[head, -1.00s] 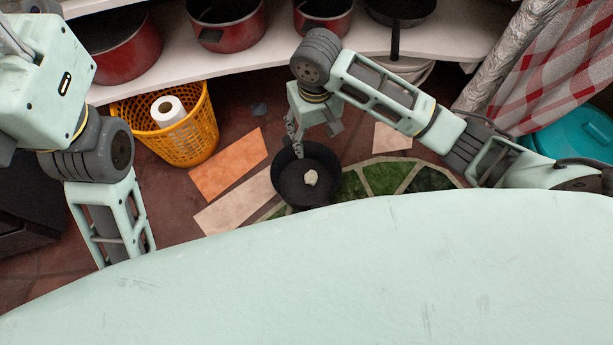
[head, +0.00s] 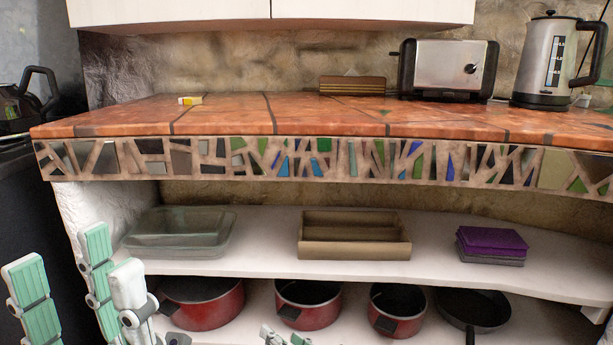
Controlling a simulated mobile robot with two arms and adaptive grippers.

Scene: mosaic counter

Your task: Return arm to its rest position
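My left gripper (head: 64,262) shows at the lower left, in front of the lower shelves. Its green-padded fingers point upward and stand apart, with nothing seen between them. Only the tips of my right gripper (head: 283,337) show at the bottom edge, below the red pots. The rest of that gripper and both arms are out of the frame. Whether the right gripper holds anything is not visible.
A mosaic-edged counter (head: 330,158) spans the view, with a toaster (head: 440,68) and kettle (head: 547,60) at right. Red pots (head: 308,303) and a dark pan (head: 473,308) stand lower.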

